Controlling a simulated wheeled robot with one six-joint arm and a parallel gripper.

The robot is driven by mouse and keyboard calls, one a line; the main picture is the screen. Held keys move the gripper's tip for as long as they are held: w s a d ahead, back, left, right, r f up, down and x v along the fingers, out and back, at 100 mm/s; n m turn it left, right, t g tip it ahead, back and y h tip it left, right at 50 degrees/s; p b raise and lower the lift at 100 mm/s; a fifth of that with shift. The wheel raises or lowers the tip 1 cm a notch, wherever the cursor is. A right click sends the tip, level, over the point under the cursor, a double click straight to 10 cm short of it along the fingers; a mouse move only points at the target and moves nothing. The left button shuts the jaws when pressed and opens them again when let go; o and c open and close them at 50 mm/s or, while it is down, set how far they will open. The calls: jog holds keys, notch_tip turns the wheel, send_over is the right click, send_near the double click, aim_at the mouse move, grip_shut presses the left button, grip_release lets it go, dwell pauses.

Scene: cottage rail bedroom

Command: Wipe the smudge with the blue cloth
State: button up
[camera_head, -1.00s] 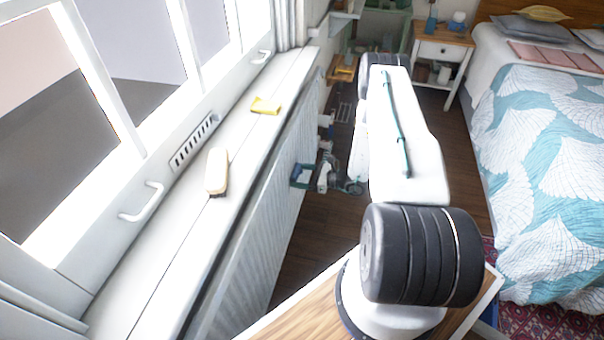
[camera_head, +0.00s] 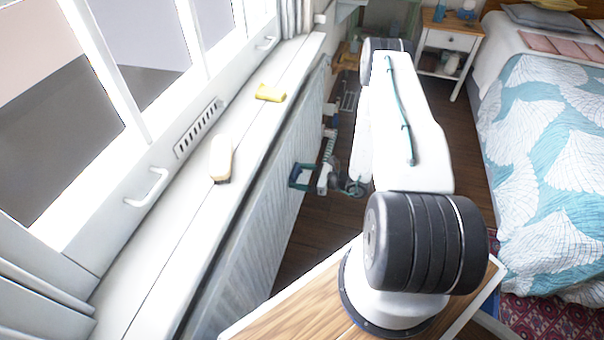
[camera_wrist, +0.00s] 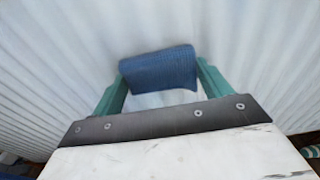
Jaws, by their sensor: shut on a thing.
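My gripper (camera_wrist: 160,82) is shut on the blue cloth (camera_wrist: 158,70) in the wrist view. The cloth is folded or bunched between the two green fingers, with the white ribbed radiator behind it. In the head view my gripper (camera_head: 325,178) hangs low beside the radiator, below the sill, and the cloth is hard to make out there. I cannot make out a smudge in either view.
The white window sill (camera_head: 160,262) runs along the left. A brush with a pale wooden back (camera_head: 222,157) and a yellow sponge (camera_head: 270,92) lie on it. The ribbed radiator (camera_head: 262,205) is below. A bed (camera_head: 545,180) and nightstand (camera_head: 445,52) stand right.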

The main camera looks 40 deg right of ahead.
jog(key=shift+a, duration=0.1)
jog(key=v, duration=0.6)
jog(key=shift+f, duration=0.4)
jog(key=v, duration=0.3)
jog(key=shift+f, duration=0.2)
dwell(0.6)
